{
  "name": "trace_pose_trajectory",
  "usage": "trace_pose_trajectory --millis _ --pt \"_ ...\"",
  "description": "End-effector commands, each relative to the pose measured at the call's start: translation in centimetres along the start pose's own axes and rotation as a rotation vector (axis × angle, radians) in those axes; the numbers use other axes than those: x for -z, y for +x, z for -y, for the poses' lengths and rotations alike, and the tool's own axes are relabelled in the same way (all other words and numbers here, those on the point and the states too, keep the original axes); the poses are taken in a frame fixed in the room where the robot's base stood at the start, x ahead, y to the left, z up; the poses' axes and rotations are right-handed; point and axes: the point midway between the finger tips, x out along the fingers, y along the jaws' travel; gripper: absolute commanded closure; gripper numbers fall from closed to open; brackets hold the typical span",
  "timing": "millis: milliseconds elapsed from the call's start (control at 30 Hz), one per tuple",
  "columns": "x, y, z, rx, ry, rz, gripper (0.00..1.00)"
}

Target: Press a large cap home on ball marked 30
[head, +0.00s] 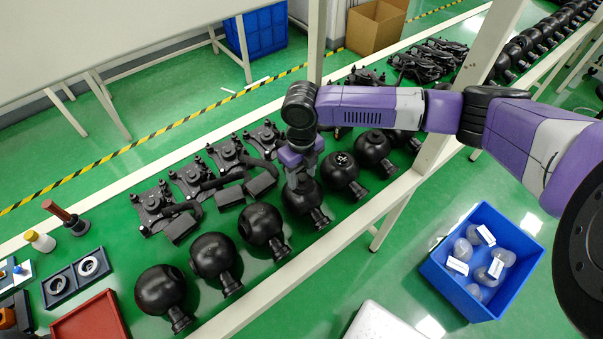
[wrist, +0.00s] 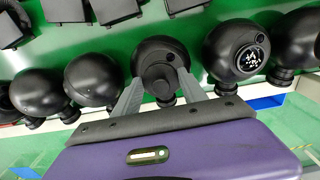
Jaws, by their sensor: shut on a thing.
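My gripper (head: 299,172) points down on the top of one black ball (head: 303,204) in the middle of the row. In the wrist view, its two grey fingers (wrist: 161,84) are closed on the sides of a round black cap (wrist: 157,58) at the top of that ball (wrist: 152,88). The cap looks dark and flat, with a small round detail near its edge. It appears to touch the ball; whether it is fully seated I cannot tell. No number can be read on any ball.
Plain black balls (head: 211,255) stand to the left. The right neighbour (head: 342,167) has an opening with pale parts showing. Black gimbal frames (head: 155,207) line the back. A grey tray (head: 77,274) holds two ringed discs. A blue crate (head: 483,262) stands on the floor, right.

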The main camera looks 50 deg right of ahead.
Motion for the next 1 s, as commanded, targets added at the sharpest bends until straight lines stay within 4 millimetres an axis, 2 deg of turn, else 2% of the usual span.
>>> trace_pose_trajectory --millis 500,533,633,1000 --pt "0.0 1.2 0.0 0.0 0.0 -0.001 0.88" --pt "0.0 1.1 0.0 0.0 0.0 0.0 0.45" --pt "0.0 1.1 0.0 0.0 0.0 0.0 0.25" --pt "-0.1 0.8 0.0 0.0 0.0 0.001 0.25"
